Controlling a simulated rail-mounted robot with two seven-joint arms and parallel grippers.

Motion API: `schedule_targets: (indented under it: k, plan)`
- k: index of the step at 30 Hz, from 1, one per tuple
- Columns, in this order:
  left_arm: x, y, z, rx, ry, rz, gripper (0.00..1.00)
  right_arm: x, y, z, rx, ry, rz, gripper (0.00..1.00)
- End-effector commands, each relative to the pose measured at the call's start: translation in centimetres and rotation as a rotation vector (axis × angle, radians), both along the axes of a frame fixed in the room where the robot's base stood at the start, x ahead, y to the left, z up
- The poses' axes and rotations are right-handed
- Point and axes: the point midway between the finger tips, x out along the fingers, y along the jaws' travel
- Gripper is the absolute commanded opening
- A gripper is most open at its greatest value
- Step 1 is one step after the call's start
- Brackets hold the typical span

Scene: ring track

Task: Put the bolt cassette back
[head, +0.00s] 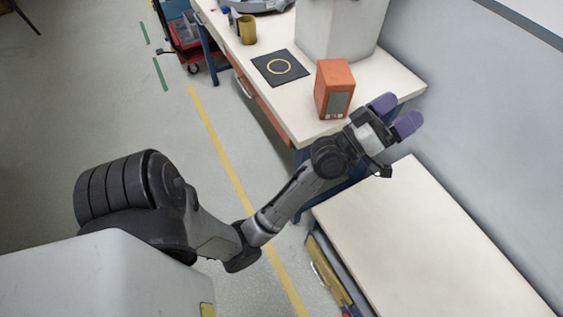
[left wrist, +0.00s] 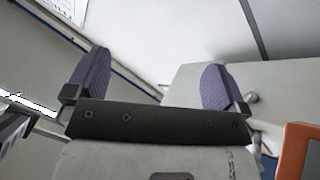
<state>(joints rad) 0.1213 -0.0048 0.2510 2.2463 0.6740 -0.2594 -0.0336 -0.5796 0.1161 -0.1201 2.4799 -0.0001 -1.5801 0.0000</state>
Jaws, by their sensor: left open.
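An orange box with a grey panel, which looks like the bolt cassette (head: 331,84), stands upright near the end of the white workbench (head: 300,115). Its orange edge also shows at the lower right of the left wrist view (left wrist: 293,152). My left gripper (head: 396,116) is just right of the box in the head view, beyond the bench end. Its purple fingers are spread apart, with nothing between them in the left wrist view (left wrist: 156,85). I do not see my right gripper.
A black mat with a yellow ring (head: 264,75), a yellow mug (head: 247,30) and a large grey block (head: 330,30) are on the bench. A second bench (head: 420,240) with a clear top stands nearer. A red cart (head: 190,45) is at the back left, and a wall (head: 470,110) runs along the right.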

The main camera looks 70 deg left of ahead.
Motion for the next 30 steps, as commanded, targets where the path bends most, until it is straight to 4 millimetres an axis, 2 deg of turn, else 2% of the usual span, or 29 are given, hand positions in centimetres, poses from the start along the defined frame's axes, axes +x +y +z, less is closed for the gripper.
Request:
schedule_targets:
  k: [1, 2, 3, 5, 6, 8, 9, 12, 16, 18, 21, 24, 30]
  plan:
    - [-0.2, -2.3, -4.0, 0.089, 0.167, -0.047, 1.0, 0.0, 0.0, 0.0, -0.002, 0.0, 0.002, 0.0]
    - [-0.5, -3.5, -6.4, 0.141, 0.269, -0.074, 1.0, 0.0, -0.1, 0.0, -0.003, 0.001, 0.002, 0.0]
    - [-1.2, -5.1, -9.6, 0.207, 0.404, -0.109, 1.0, 0.0, -0.1, 0.0, -0.004, 0.0, 0.003, 0.0]
    - [-3.0, -7.0, -14.4, 0.3, 0.605, -0.159, 1.0, 0.0, -0.2, 0.0, -0.006, 0.0, 0.004, 0.0]
    - [-4.5, -8.0, -17.5, 0.356, 0.735, -0.188, 1.0, 0.0, -0.2, 0.0, -0.007, 0.0, 0.005, 0.0]
    - [-7.3, -9.2, -21.6, 0.432, 0.921, -0.226, 1.0, 0.0, -0.3, 0.0, -0.009, 0.0, 0.005, 0.0]
    - [-9.4, -9.7, -24.0, 0.477, 1.037, -0.25, 1.0, 0.0, -0.3, 0.0, -0.009, 0.0, 0.006, 0.0]
    - [-14.8, -10.4, -28.7, 0.569, 1.295, -0.293, 1.0, 0.0, -0.3, 0.0, -0.01, 0.001, 0.006, 0.0]
    - [-20.8, -10.5, -32.1, 0.65, 1.549, -0.326, 1.0, 0.0, -0.3, 0.0, -0.008, 0.001, 0.006, 0.0]
    - [-23.1, -10.5, -33.1, 0.677, 1.642, -0.337, 1.0, 0.0, -0.2, 0.0, -0.008, 0.001, 0.005, 0.0]
    - [-25.4, -10.4, -33.8, 0.702, 1.729, -0.345, 1.0, 0.0, -0.2, 0.0, -0.006, 0.001, 0.003, 0.0]
    - [-26.4, -10.3, -34.1, 0.713, 1.773, -0.347, 1.0, 0.0, -0.1, 0.0, -0.004, 0.0, 0.002, 0.0]
    - [-26.6, -10.2, -34.1, 0.715, 1.782, -0.348, 1.0, 0.0, 0.0, 0.0, 0.0, 0.001, 0.0, 0.0]
